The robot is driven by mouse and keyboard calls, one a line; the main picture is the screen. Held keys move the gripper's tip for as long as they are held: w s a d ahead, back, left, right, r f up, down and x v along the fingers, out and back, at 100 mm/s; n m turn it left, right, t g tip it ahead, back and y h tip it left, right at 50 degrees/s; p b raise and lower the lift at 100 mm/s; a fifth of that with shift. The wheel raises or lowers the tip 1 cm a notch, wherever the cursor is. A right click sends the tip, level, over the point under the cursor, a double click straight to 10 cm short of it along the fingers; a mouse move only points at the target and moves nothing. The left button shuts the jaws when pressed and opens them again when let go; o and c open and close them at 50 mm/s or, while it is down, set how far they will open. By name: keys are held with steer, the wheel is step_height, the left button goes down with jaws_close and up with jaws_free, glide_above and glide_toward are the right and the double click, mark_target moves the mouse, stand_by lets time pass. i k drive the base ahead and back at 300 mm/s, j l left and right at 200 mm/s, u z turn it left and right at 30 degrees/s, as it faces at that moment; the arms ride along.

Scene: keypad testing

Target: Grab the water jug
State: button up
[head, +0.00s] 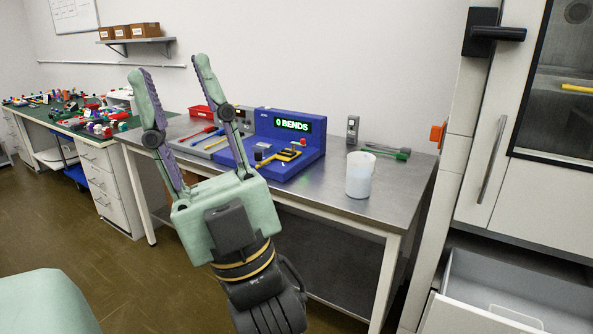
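A white, slightly translucent cylindrical container (359,178), the only jug-like thing I see, stands upright on the right part of the steel workbench (345,216). I cannot make out a handle on it. My gripper (168,68) is raised in front of the bench, to the left of the container in the picture. Its two green fingers are spread wide, with nothing between them. The gripper and the container are well apart. My gripper hides part of the bench's left side.
A blue test stand (297,148) reading "0 BENDS" is on the bench left of the container. Green-handled brushes or similar tools (386,150) and a grey device (352,129) are behind it. A tall cabinet (478,215) and open drawer (510,295) are at right.

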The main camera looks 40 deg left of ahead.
mark_target(361, 172)
steer(key=u, duration=0.95)
steer(key=i+j+z, duration=0.1)
steer(key=j+z, duration=0.2)
steer(key=z, duration=0.15)
steer(key=i+j+z, duration=0.1)
steer(key=j+z, duration=0.6)
steer(key=j, duration=0.85)
steer(key=j+z, duration=0.1)
steer(key=j, duration=1.1)
steer(key=i+j, duration=0.35)
steer(key=j, duration=0.3)
steer(key=i+j, duration=0.3)
steer(key=i, duration=0.85)
